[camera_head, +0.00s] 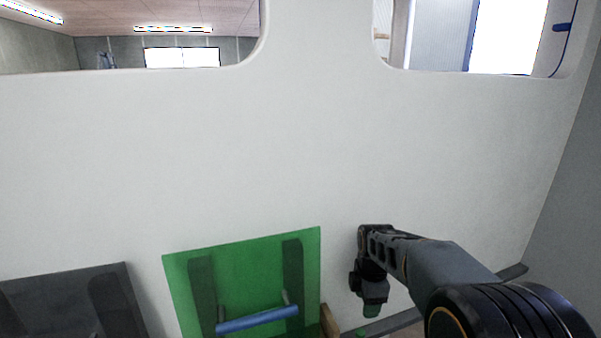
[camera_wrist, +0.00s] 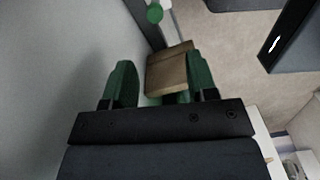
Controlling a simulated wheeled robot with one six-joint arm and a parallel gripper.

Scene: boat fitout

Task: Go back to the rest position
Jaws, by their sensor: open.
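My gripper (camera_wrist: 160,82) shows in the wrist view with its two green fingers apart and no object clearly held between them. In the head view my gripper (camera_head: 371,308) hangs low at the right of the green panel, pointing down in front of the white wall. A brown wooden block (camera_wrist: 168,70) lies beyond the fingertips in the wrist view; I cannot tell how far below them it is. A wooden piece (camera_head: 329,320) also shows beside the green panel in the head view.
A green panel (camera_head: 240,270) with a blue bar (camera_head: 257,320) stands against the white wall (camera_head: 250,150). A dark grey panel (camera_head: 60,300) is at the lower left. Window openings are above. A grey wall (camera_head: 575,190) closes the right side. Beige floor (camera_wrist: 232,50) shows in the wrist view.

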